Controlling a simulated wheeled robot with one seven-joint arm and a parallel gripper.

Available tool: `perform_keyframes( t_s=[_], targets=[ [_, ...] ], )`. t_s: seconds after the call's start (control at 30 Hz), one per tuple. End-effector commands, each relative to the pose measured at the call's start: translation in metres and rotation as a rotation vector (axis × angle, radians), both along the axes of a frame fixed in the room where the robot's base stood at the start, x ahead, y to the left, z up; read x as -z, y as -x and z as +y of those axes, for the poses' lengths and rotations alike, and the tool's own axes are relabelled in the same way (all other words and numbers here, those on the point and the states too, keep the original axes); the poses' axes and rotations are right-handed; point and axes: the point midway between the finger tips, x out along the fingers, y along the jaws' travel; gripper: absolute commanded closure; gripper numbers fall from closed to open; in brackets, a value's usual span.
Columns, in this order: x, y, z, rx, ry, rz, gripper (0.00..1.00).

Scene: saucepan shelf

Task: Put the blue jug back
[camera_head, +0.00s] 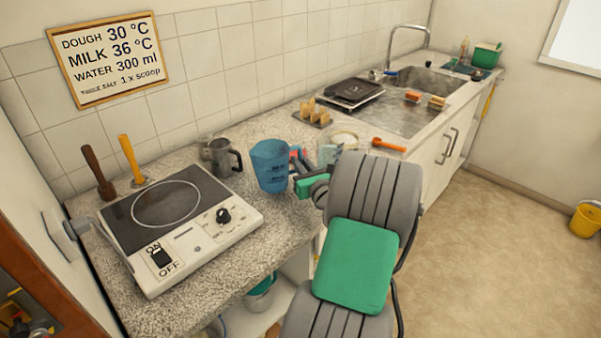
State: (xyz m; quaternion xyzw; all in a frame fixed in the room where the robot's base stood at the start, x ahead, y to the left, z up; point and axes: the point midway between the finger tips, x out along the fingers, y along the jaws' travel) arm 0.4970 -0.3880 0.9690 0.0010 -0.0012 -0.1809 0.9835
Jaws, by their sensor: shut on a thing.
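The blue jug (270,167) is a translucent blue measuring jug with markings on its side. It is upright at the front part of the speckled counter (262,222), right of the hotplate. My gripper (299,160) is at the jug's right side, shut on it where its handle would be.
A clear container (343,141), toast rack (312,114) and orange scoop (388,145) lie beyond my arm. The sink (432,82) is farther back. Counter in front of the jug is clear.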

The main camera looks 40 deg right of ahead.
Motion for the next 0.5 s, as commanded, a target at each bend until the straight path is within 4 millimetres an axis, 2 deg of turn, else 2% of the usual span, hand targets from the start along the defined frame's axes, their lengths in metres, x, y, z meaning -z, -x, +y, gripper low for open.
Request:
perform_keyframes(
  t_s=[0.03,0.13,0.5],
  targets=[
    [0.012,0.001,0.000,0.000,-0.007,0.001,1.00],
    [0.028,0.001,0.000,0.001,-0.004,0.000,1.00],
    [0.032,0.001,0.000,0.001,-0.002,-0.001,1.00]
  ],
)
